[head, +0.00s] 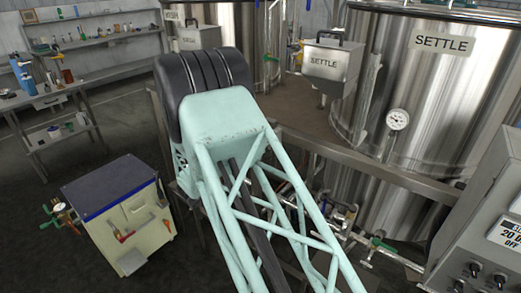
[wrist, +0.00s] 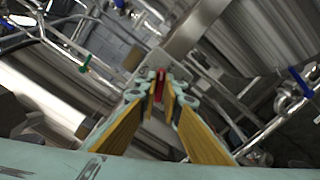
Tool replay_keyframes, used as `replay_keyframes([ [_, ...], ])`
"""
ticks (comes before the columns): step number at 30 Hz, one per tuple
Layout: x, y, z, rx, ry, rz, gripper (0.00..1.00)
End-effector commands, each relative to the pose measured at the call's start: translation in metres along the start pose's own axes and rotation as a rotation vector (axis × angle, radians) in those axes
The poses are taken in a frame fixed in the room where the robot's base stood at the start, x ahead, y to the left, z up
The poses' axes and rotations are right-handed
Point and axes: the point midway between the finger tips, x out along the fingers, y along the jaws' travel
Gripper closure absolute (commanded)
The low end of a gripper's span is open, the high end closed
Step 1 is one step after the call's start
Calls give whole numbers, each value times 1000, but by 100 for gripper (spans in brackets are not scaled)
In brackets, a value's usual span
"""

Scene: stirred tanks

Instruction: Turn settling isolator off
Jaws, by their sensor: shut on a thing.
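My gripper (wrist: 161,98) shows in the wrist view, its yellow-padded fingers closed on a small red handle (wrist: 160,79). Only part of the red handle shows between the fingertips, so its angle cannot be told. No label shows on it. In the head view my own arm hides the gripper and the handle. The large steel tank (head: 409,75) marked SETTLE stands at the right, with a round gauge on its side and pipework below it.
Steel pipes surround my gripper, with a green handle (wrist: 86,63) at left and a blue handle (wrist: 300,82) at right. A grey control box (head: 480,225) stands at the right edge. A blue-topped cabinet (head: 118,215) stands at left. Open floor lies around it.

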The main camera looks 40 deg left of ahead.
Motion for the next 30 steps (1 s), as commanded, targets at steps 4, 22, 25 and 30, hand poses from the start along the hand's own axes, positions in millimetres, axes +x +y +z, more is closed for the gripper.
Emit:
replay_keyframes([
  [4,0,-3,-2,81,0,0,100],
  [22,0,-3,-1,430,-1,0,100],
  [25,0,-3,-1,476,-1,0,100],
  [30,0,-3,-1,528,-1,-1,100],
])
